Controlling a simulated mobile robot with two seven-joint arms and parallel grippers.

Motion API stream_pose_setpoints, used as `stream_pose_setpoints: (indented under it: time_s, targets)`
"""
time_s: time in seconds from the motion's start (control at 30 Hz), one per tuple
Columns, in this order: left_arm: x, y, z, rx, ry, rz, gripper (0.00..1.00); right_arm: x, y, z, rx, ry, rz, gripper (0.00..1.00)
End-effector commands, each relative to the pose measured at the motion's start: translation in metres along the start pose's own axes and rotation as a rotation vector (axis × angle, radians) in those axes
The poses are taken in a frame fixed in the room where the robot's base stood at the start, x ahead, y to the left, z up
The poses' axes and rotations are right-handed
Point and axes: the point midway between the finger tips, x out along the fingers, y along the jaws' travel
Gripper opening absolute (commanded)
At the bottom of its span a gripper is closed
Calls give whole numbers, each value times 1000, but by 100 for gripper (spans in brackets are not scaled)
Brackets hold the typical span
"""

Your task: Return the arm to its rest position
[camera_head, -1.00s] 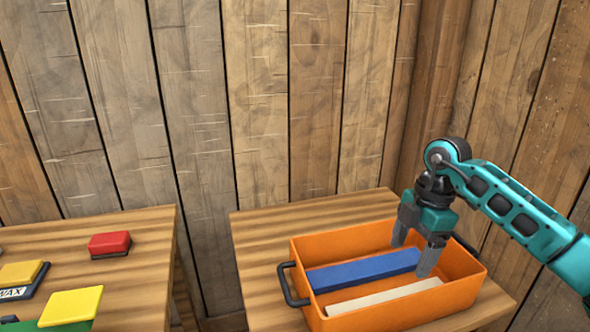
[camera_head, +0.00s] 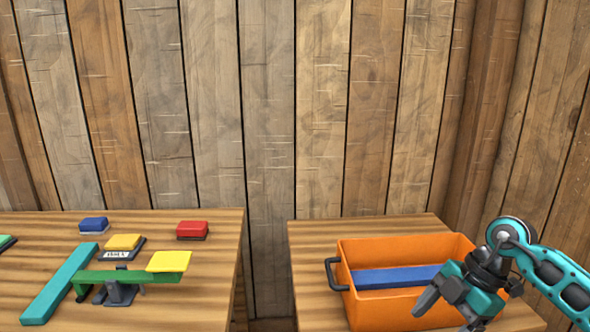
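My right gripper (camera_head: 446,310) is on the right, its arm coming in from the right edge. Its two fingers are apart with nothing between them. It is in front of the orange crate (camera_head: 375,313) and covers part of its right side. A blue bar (camera_head: 396,277) lies inside the crate. The pale bar seen earlier in the crate cannot be made out now. My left gripper is not in view.
The crate stands on the right wooden table (camera_head: 318,235). A gap separates it from the left table (camera_head: 215,300). The left table holds a green beam (camera_head: 130,277) carrying a yellow block (camera_head: 169,261), a teal bar (camera_head: 60,285), and red (camera_head: 192,229) and blue (camera_head: 93,224) blocks.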

Motion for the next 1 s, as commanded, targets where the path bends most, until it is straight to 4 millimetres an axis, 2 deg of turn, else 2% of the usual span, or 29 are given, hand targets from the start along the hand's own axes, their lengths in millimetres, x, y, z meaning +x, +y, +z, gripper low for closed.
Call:
stream_pose_setpoints:
  time_s: [0.03, 0.1, 0.2, 0.3, 0.4, 0.47, 0.53, 0.67, 0.77, 0.83, 0.9, 1.0]
  targets:
    - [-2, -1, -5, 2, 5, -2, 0, 16, -1, -24, -61, 108, 24, 78]
    - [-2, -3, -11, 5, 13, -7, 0, 35, 0, -60, -144, 279, 92, 78]
    - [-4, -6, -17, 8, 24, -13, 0, 50, 0, -114, -222, 538, 240, 78]
    - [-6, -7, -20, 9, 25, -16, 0, 48, 3, -159, -220, 779, 459, 78]
    - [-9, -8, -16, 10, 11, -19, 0, 36, 9, -180, -116, 945, 714, 78]
    - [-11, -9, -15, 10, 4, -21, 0, 30, 12, -179, -9, 996, 864, 78]
    - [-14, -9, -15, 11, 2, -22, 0, 28, 13, -167, 152, 1002, 1022, 78]
    - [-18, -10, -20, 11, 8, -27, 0, 44, -2, -122, 516, 883, 1220, 78]
    - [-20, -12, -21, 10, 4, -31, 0, 75, -34, -83, 805, 708, 1251, 78]
    - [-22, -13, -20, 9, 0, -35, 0, 100, -65, -63, 976, 580, 1213, 78]
    - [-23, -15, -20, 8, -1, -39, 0, 123, -96, -52, 1104, 474, 1149, 78]
    - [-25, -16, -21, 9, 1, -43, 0, 146, -129, -45, 1215, 374, 1062, 78]
